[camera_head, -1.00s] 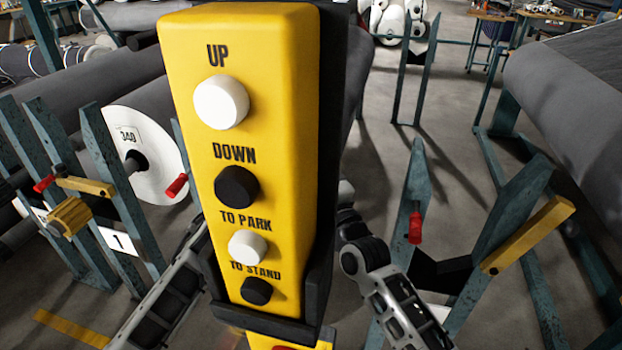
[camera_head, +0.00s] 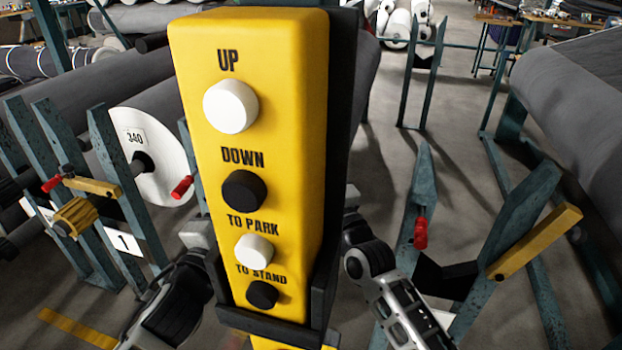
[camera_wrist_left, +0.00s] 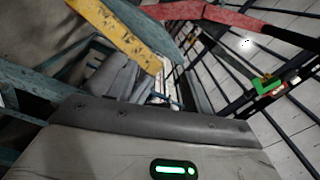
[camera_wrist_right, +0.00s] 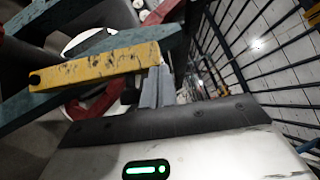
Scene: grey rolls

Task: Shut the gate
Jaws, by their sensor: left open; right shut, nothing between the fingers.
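A yellow gate bar (camera_head: 535,241) slants up to the right on the teal posts at right. Another yellow bar (camera_head: 92,187) lies across the teal posts at left, near a red handle (camera_head: 182,187). My right gripper (camera_wrist_right: 156,86) is shut and empty; in its wrist view a yellow bar (camera_wrist_right: 95,66) passes close beside the fingers, contact unclear. My left gripper (camera_wrist_left: 130,82) is open and empty; a yellow bar (camera_wrist_left: 115,35) shows beyond its fingers. In the head view the pendant partly hides both hands. Which bar is the task's gate, I cannot tell.
A yellow pendant (camera_head: 285,130) with UP, DOWN, TO PARK and TO STAND buttons fills the middle of the head view. A roll marked 340 (camera_head: 150,150) sits at left, a large grey roll (camera_head: 570,100) at right. Open floor (camera_head: 455,130) shows between the stands.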

